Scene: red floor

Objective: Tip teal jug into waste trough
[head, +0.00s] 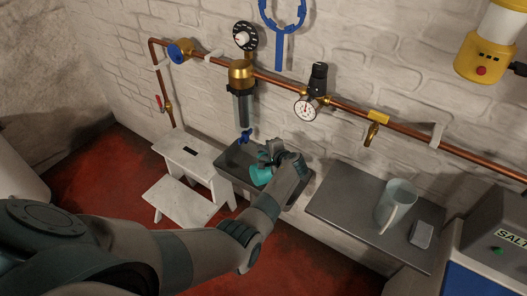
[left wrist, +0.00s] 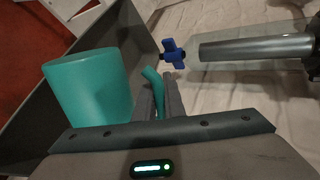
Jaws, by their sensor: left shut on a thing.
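My left gripper (head: 273,155) is shut on that handle; the fingers (left wrist: 160,96) show beside the jug. The jug looks tilted in the head view, but how far I cannot tell. Its contents and the trough's bottom are mostly hidden. My right gripper is not in view.
A filter housing (head: 243,95) with a blue tap (head: 245,136) hangs just above the trough. A white step stool (head: 190,165) stands left of it. A copper pipe (head: 405,130) crosses the wall.

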